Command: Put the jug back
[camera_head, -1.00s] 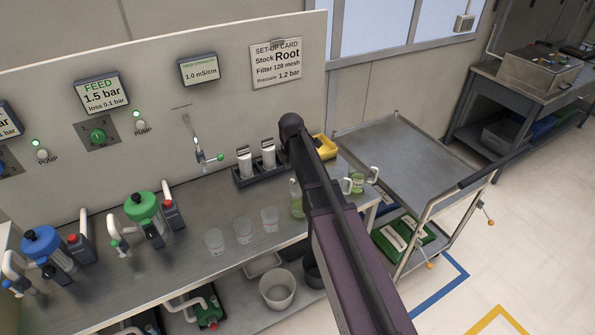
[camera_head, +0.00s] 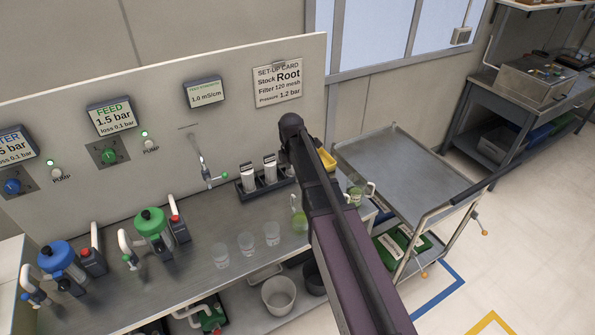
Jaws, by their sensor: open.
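A clear jug with a green band (camera_head: 299,220) stands on the steel bench, just left of my arm, which covers part of it. A second clear jug with a green tint (camera_head: 355,192) shows right of my arm at the bench's right end, its handle to the right. I cannot tell which of them is the task's jug. My dark arm reaches from the bottom right up over the bench. My gripper is hidden behind the arm, so its place relative to the jugs does not show.
A black rack with white cartridges (camera_head: 265,180) and a yellow tray (camera_head: 327,161) are behind. Filter units with green (camera_head: 150,222) and blue (camera_head: 60,257) caps stand left. A steel cart (camera_head: 400,175) with a bare top stands right.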

